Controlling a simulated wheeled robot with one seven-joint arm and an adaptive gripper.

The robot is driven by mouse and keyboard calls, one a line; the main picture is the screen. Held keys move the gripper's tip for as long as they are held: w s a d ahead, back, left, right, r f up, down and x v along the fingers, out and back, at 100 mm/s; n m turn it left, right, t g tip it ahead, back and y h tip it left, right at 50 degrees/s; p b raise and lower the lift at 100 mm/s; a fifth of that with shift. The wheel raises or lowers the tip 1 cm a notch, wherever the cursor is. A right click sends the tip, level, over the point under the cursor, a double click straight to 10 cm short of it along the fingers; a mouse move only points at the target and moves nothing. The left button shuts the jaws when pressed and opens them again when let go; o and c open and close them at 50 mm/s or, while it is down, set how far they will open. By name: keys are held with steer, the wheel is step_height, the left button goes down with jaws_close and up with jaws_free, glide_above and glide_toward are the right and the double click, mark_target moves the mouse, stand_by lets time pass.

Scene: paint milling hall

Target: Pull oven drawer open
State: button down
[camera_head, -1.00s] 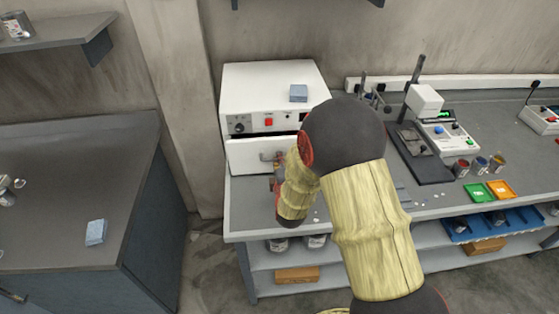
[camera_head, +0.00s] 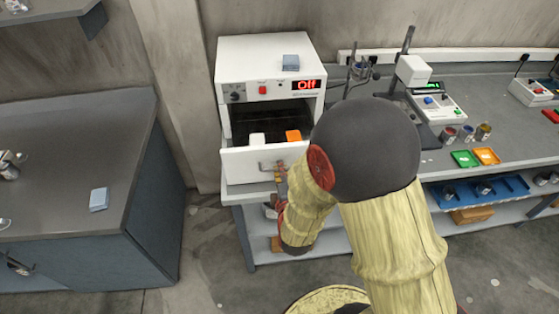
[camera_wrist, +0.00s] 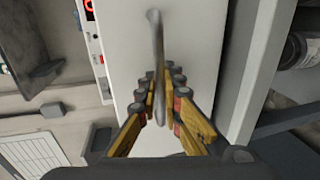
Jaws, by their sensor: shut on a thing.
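The white oven (camera_head: 262,62) stands on the grey bench, with a red "Off" display on its front. Its drawer (camera_head: 240,166) is pulled well out, and the dark inside shows behind it. A white item (camera_head: 257,139) and an orange item (camera_head: 293,135) show inside behind the drawer front. The metal bar handle (camera_wrist: 158,50) runs between the fingers in the wrist view. My gripper (camera_wrist: 162,95) is shut on this handle, in front of the white drawer front. In the head view my arm partly hides the gripper and the drawer's right end.
To the right on the bench are a white instrument (camera_head: 437,103), small cans, and green (camera_head: 465,158) and orange (camera_head: 486,155) trays. A dark-topped cabinet (camera_head: 60,170) stands at left, with clear floor between.

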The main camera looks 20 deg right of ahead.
steer(key=shift+s+a, duration=0.1)
steer(key=shift+s, duration=0.2)
steer(key=c, duration=2.3)
jaws_free()
steer(key=v, duration=1.1)
steer(key=shift+s, duration=0.4)
steer(key=shift+a, duration=0.15)
